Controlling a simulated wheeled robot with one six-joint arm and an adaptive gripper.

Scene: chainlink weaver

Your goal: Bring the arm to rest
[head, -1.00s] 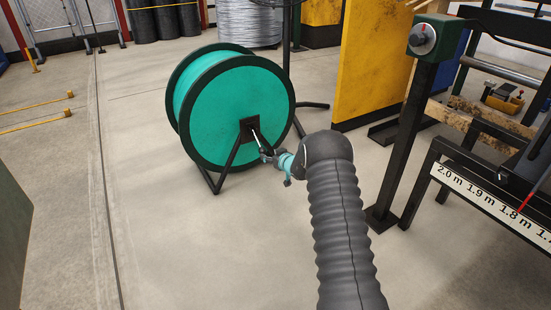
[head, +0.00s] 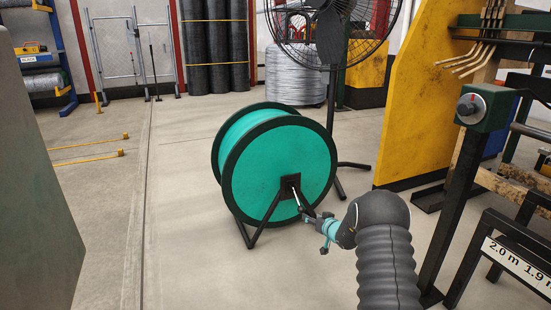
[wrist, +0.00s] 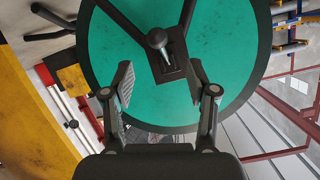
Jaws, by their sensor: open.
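My gripper (head: 306,212) is at the end of my arm, in front of a large teal reel (head: 275,170) on a black stand. The reel has a dark rim, and a black hub plate with a light rod sits at its centre. In the wrist view my gripper (wrist: 161,85) is open, with its two fingers apart and nothing between them. The teal reel (wrist: 115,60) fills most of that view beyond the fingers. A round-knobbed crank handle (wrist: 158,40) lies just past the fingertips. I cannot tell the exact gap to it.
A black pedestal fan (head: 335,30) stands behind the reel. A yellow panel (head: 425,100) and a post with a dial box (head: 482,107) stand at right. A measuring bench (head: 515,265) is at lower right. Floor left of the reel is clear, with yellow bars (head: 90,160) farther left.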

